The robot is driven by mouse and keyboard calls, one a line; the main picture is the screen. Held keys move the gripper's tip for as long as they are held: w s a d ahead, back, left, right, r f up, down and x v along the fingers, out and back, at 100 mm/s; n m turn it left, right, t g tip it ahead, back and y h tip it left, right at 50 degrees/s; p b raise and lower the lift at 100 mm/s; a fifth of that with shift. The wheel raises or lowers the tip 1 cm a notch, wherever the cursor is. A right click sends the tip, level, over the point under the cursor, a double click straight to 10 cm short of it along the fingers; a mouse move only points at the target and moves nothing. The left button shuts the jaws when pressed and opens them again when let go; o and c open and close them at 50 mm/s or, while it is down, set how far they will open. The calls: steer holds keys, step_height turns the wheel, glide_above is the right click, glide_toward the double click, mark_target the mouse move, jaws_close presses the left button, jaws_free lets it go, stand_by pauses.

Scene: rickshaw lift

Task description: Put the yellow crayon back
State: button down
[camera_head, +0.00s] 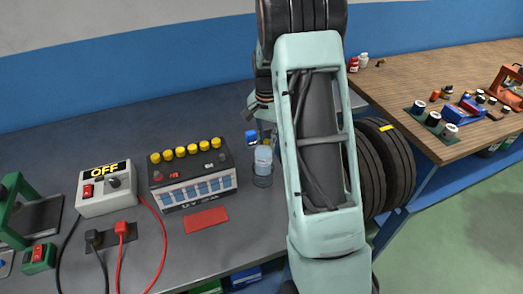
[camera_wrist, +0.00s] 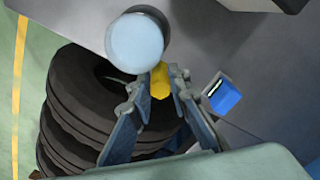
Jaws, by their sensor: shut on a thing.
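In the wrist view my gripper (camera_wrist: 161,84) is shut on a small yellow thing (camera_wrist: 159,79), which I take to be the yellow crayon. Only a short stub of it shows between the fingertips. A small blue box (camera_wrist: 224,96) with a dark, pale-edged slot stands to the right of the fingers, apart from them. The box also shows on the grey bench in the head view (camera_head: 251,137).
A clear bottle or jar (camera_head: 263,162) stands close by; its round pale top (camera_wrist: 135,43) is just beyond the fingertips. A battery with yellow caps (camera_head: 193,178) is to the left. Stacked tyres (camera_head: 385,165) stand right of my arm. A red pad (camera_head: 206,220) lies in front.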

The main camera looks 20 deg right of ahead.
steer(key=shift+w+a+f, duration=0.3)
steer(key=shift+w+f, duration=0.1)
steer(key=shift+f, duration=0.2)
steer(key=shift+w+a+f, duration=0.3)
steer(key=shift+w+f, duration=0.1)
steer(key=shift+f, duration=0.15)
steer(key=shift+f+p, duration=0.3)
steer(key=shift+f, duration=1.2)
steer(key=shift+f, duration=0.1)
steer(key=shift+f, duration=0.15)
steer(key=c, duration=1.8)
jaws_free()
step_height(320, 180, up, 12)
steer(key=shift+r+b, duration=0.25)
steer(key=shift+b, duration=0.3)
